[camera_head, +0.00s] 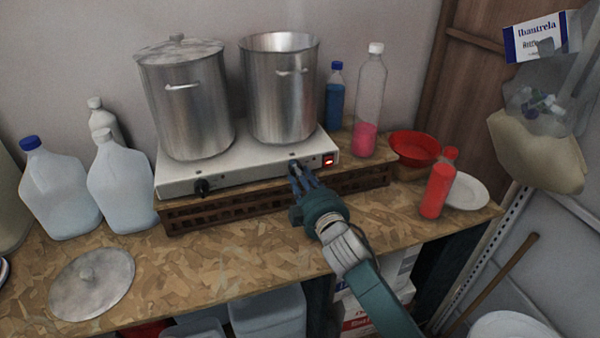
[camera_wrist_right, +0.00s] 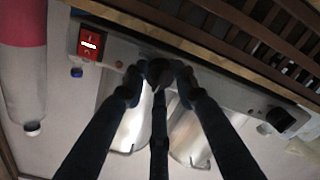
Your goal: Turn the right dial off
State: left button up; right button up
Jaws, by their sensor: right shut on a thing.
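The white two-burner hot plate (camera_head: 245,165) stands on a brown slatted crate, with two metal pots on it. Its right dial (camera_wrist_right: 160,69) is on the front face and is dark; in the head view my fingers mostly cover it. My right gripper (camera_head: 299,174) reaches it from the front, and in the right wrist view its fingers (camera_wrist_right: 162,84) are closed around the dial. The dial's pointer angle is hidden. The black left dial (camera_head: 202,187) is free; it also shows in the wrist view (camera_wrist_right: 283,121). A red lit switch (camera_head: 328,160) sits right of the right dial. My left gripper is not in view.
A lidded pot (camera_head: 190,110) and an open pot (camera_head: 282,95) stand close behind the dials. A pink-filled bottle (camera_head: 367,110), red bowl (camera_head: 415,147) and red bottle (camera_head: 437,187) are at the right. White jugs (camera_head: 60,190) and a loose lid (camera_head: 92,282) are at the left.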

jog(key=shift+a+r+n, duration=0.15)
jog(key=shift+r+n, duration=0.15)
jog(key=shift+n, duration=0.4)
jog(key=o, duration=1.1)
jog(key=shift+o, duration=0.2)
jog(key=shift+a+f, duration=0.1)
jog(key=shift+f, duration=0.05)
jog(key=v, duration=1.2)
jog(key=shift+f, duration=0.15)
